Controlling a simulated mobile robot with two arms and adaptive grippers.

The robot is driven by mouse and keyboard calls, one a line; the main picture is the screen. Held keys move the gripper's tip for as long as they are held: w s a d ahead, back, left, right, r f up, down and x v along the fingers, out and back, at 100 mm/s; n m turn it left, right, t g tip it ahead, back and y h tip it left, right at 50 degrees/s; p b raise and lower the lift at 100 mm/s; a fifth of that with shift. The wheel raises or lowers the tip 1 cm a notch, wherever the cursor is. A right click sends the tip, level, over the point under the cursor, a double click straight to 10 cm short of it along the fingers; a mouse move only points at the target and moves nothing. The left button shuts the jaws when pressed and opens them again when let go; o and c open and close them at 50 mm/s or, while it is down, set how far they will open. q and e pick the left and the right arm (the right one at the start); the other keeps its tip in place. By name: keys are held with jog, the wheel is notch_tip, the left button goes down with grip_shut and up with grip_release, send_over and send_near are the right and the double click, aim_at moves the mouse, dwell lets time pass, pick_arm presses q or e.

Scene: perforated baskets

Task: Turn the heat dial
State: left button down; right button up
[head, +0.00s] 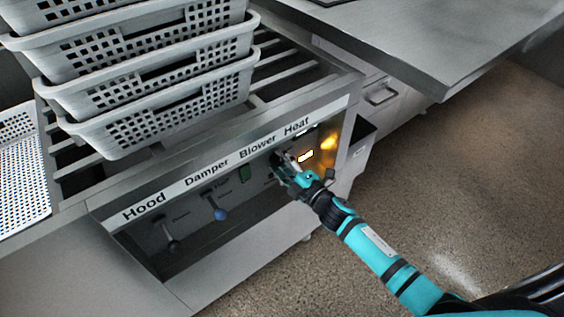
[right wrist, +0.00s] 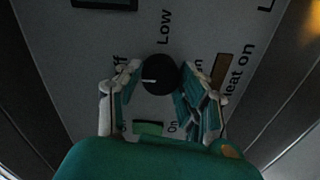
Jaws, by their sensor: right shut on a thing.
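The heat dial (right wrist: 158,75) is a round black knob with a white pointer mark. In the right wrist view the mark points to the left, and the words "Low" and "On" show near the dial. My right gripper (right wrist: 160,95) has a finger on each side of the dial and is shut on it. In the head view my right gripper (head: 284,163) is at the control panel under the "Heat" label and largely hides the dial. My left gripper is not in view.
The control panel (head: 195,185) also carries a blue-tipped lever (head: 221,214), another lever (head: 172,245), a green switch (head: 245,174) and a lit yellow indicator (head: 305,156). Stacked perforated baskets (head: 150,128) stand on the rack above. A metal counter (head: 440,40) juts out at the right; the floor below is open.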

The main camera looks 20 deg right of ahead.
dwell(0.4)
jog(key=o, duration=1.1)
jog(key=shift+o, duration=0.2)
jog(key=v, duration=1.2)
